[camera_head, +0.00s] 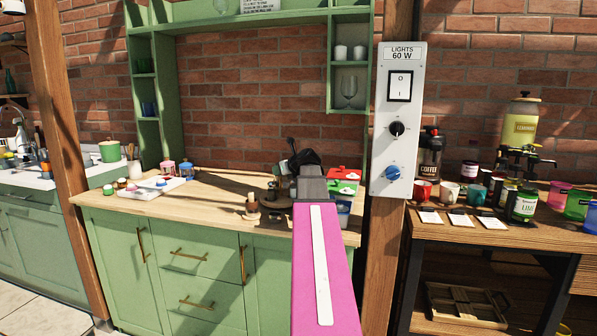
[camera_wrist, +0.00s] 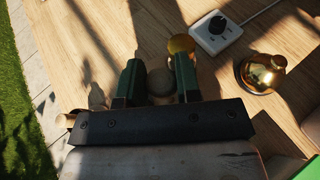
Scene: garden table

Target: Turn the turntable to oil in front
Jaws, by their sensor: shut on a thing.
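In the wrist view my gripper (camera_wrist: 159,80) points down over the wooden counter. Its two dark green fingers are shut on a rounded grey-green thing (camera_wrist: 161,84), which sits between them. I cannot tell whether this is part of the turntable. A gold round top (camera_wrist: 181,43) shows just beyond the right finger. In the head view my pink arm reaches the counter, and its dark end hides much of what lies there. Small dark items (camera_head: 273,190) stand just left of it.
A brass bell-like thing (camera_wrist: 260,73) and a white plate with a black dial (camera_wrist: 214,31) are right of my gripper. A red-lidded box (camera_head: 345,175) stands on the counter (camera_head: 205,207). A white tray (camera_head: 152,187) lies left. A post with a light switch panel (camera_head: 398,120) stands right.

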